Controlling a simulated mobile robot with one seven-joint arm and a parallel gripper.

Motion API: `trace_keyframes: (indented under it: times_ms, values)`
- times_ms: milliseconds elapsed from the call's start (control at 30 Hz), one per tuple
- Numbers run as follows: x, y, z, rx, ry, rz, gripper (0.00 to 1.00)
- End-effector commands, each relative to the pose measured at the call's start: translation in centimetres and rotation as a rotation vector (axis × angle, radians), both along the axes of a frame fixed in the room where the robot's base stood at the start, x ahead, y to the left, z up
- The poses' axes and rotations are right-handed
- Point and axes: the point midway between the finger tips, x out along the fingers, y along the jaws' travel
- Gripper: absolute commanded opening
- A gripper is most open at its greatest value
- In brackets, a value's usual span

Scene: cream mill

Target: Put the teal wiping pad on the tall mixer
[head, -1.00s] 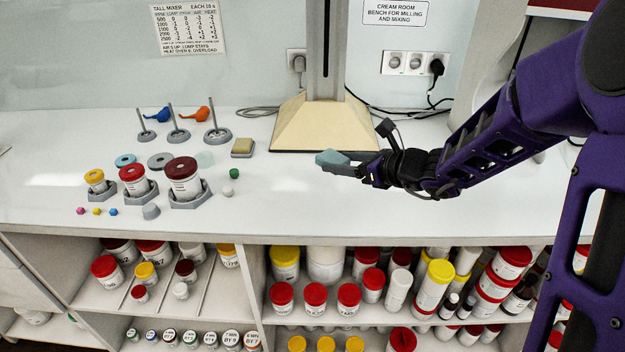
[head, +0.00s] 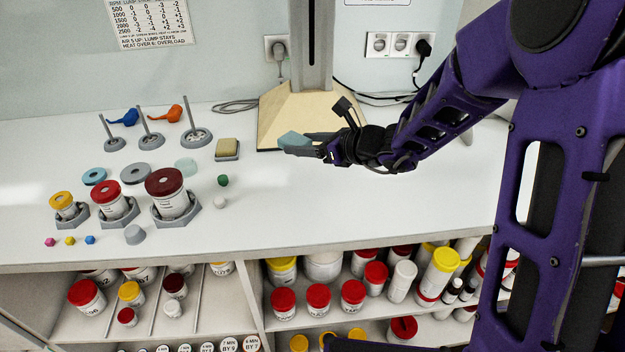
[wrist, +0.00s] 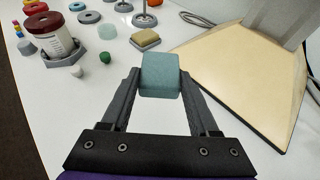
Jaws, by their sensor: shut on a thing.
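The teal wiping pad (head: 295,143) is a small block held between the fingertips of my gripper (head: 318,150), above the bench just in front of the tall mixer. In the wrist view the pad (wrist: 160,75) sits between both fingers of my gripper (wrist: 160,92), which is shut on it. The tall mixer has a cream sloped base (head: 285,112) and a grey column (head: 317,45). The base also shows at the right in the wrist view (wrist: 245,75). The mixer's upper part is out of view.
A tan pad on a grey tray (head: 228,149) lies left of the mixer base. Lidded jars (head: 170,195), rings, stirrer stands (head: 197,136) and small balls are farther left. The bench front (head: 330,215) is clear. Shelves below hold several jars.

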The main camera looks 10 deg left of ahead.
Motion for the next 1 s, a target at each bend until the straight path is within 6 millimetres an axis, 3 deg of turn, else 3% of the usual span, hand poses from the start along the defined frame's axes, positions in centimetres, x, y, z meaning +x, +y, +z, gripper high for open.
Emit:
trace_keyframes:
  times_ms: [100,600,1000]
  values:
    - [-0.1,0.0,-2.9,0.0,0.007,0.0,0.1]
    - [-0.1,0.0,-8.4,0.0,0.005,-0.001,0.1]
    - [0.0,0.0,-9.0,0.0,0.001,0.0,0.1]
